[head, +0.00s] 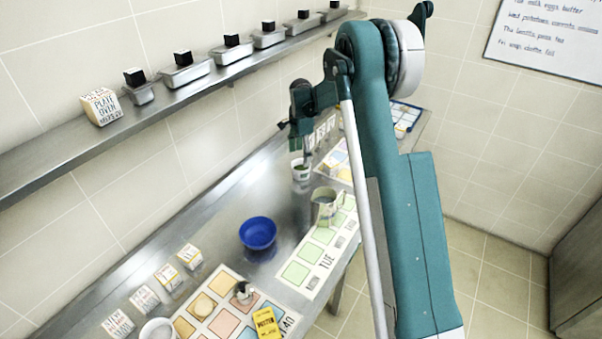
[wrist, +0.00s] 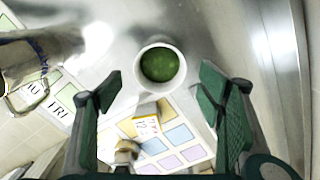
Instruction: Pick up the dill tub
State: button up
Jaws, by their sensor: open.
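The dill tub looks to be the small white tub (head: 300,171) with green contents on the steel counter; no label on it is readable. In the wrist view the tub (wrist: 160,68) shows from above, its round white rim around a green fill. My gripper (wrist: 166,92) is open, with one green finger on each side in the picture. The tub lies ahead of and between the fingertips, and I see no contact. In the head view my gripper (head: 306,155) is just above the tub, partly hidden by my arm.
A metal pitcher (head: 327,205) stands close to the tub; it also shows in the wrist view (wrist: 40,55). A blue bowl (head: 258,233) sits farther along the counter. Coloured mats (head: 297,271) lie flat nearby. A wall shelf (head: 190,88) holds several small pans. Bare steel surrounds the bowl.

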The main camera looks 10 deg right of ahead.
aim_at(301, 167)
jog(key=shift+f, duration=1.2)
jog(key=shift+f, duration=2.6)
jog(key=c, duration=0.9)
